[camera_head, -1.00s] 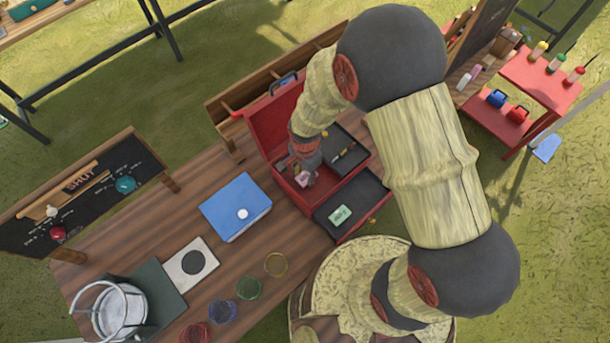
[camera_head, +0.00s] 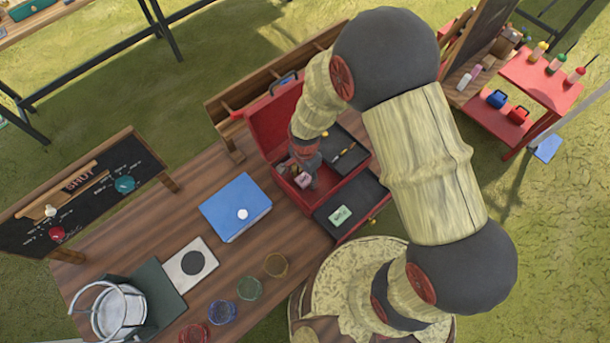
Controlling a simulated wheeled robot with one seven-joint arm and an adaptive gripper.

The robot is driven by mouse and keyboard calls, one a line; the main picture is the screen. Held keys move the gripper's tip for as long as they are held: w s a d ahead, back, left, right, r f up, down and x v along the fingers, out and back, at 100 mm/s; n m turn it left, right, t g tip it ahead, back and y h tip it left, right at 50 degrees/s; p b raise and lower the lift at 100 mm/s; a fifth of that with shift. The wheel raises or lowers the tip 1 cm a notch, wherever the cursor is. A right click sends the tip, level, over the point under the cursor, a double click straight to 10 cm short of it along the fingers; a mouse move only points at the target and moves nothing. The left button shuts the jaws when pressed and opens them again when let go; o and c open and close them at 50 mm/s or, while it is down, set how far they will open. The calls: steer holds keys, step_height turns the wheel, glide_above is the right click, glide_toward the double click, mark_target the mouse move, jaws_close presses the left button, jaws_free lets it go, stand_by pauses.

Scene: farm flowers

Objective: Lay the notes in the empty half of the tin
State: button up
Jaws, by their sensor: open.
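The red tin (camera_head: 268,128) stands open at the table's far right edge, its lid tilted back. Its right half has a dark floor with a small pen-like item (camera_head: 345,152) on it. My gripper (camera_head: 303,172) is open, over the tin's left half. A small pinkish bundle (camera_head: 302,181), perhaps notes, shows at the fingertips; I cannot tell whether it touches them or rests on the floor. A green note bundle (camera_head: 341,215) lies on a black tray (camera_head: 360,198) at the tin's front. My wrist hides part of the left half.
A blue folder (camera_head: 232,200) with a white round piece lies left of the tin. Several coloured rings (camera_head: 249,288), a white plate (camera_head: 190,262) and a metal pot (camera_head: 118,308) are nearer. A wooden rack (camera_head: 235,100) stands behind. Bare planks lie between.

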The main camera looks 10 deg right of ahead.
step_height(320, 180, up, 12)
steer(key=p, duration=0.1)
steer(key=shift+r+p, duration=0.25)
steer(key=shift+p, duration=0.1)
step_height(320, 180, up, 9)
steer(key=n+t, duration=0.1)
steer(key=n, duration=0.1)
glide_above(305, 178)
steer(key=d, duration=0.3)
steer(key=s+d+r+n+t, duration=0.2)
steer(key=d+r+n, duration=0.15)
steer(key=r, duration=0.55)
steer(key=s+d+r+n+t, duration=0.2)
steer(key=s+d+r+n, duration=0.3)
steer(key=s+r, duration=0.6)
steer(key=shift+d+n+t, duration=0.3)
steer(key=shift+d+n, duration=0.05)
steer(key=shift+d, duration=0.4)
steer(key=shift+r, duration=0.1)
